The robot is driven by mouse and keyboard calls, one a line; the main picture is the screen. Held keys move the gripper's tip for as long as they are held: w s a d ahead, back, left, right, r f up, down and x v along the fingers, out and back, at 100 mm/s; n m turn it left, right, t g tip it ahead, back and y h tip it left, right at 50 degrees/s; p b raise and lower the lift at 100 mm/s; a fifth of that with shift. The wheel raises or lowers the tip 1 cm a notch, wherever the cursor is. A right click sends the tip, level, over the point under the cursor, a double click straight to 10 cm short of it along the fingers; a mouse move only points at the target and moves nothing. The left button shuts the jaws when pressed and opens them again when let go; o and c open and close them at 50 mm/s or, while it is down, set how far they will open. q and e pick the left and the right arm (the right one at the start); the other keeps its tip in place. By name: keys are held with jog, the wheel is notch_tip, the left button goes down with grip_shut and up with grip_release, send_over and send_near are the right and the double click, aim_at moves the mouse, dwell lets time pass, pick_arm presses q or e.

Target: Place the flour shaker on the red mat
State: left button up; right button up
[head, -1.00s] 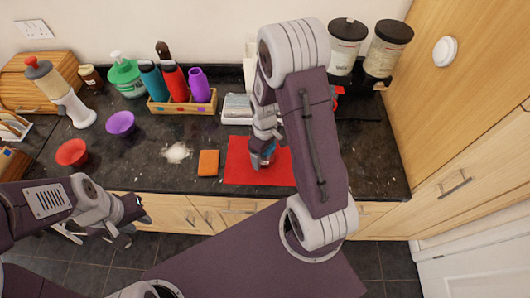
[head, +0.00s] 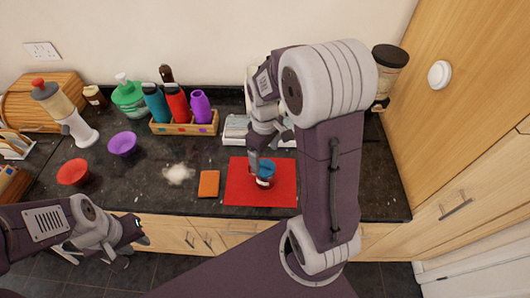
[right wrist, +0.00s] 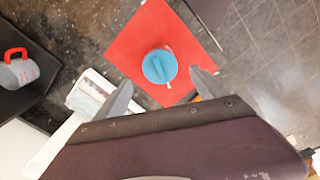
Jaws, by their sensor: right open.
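The flour shaker (head: 266,172), with a blue lid, stands upright on the red mat (head: 235,188). The right wrist view shows the shaker (right wrist: 159,66) from above, within the outline of the mat (right wrist: 138,42). My right gripper (right wrist: 164,86) is open, its fingertips apart on either side of the shaker and clear of its lid.
An orange sponge (head: 209,184) and spilled flour (head: 178,174) lie left of the mat. A wooden bottle rack (head: 185,127) and a white tray (head: 233,130) stand behind. A grey mug (right wrist: 18,72) with a red handle is in the right wrist view. Purple (head: 122,144) and red (head: 73,172) bowls stand left.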

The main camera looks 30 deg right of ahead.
jog(key=s+a+f+m+t, duration=0.1)
jog(key=s+a+m, duration=0.4)
jog(key=s, duration=0.2)
jog(key=shift+s+a+f+m, duration=0.25)
jog(key=shift+a+f+m, duration=0.05)
jog(key=shift+f+m, duration=0.1)
jog(key=shift+w+f+b, duration=0.1)
jog(key=shift+f+b, duration=0.8)
jog(key=shift+f, duration=0.05)
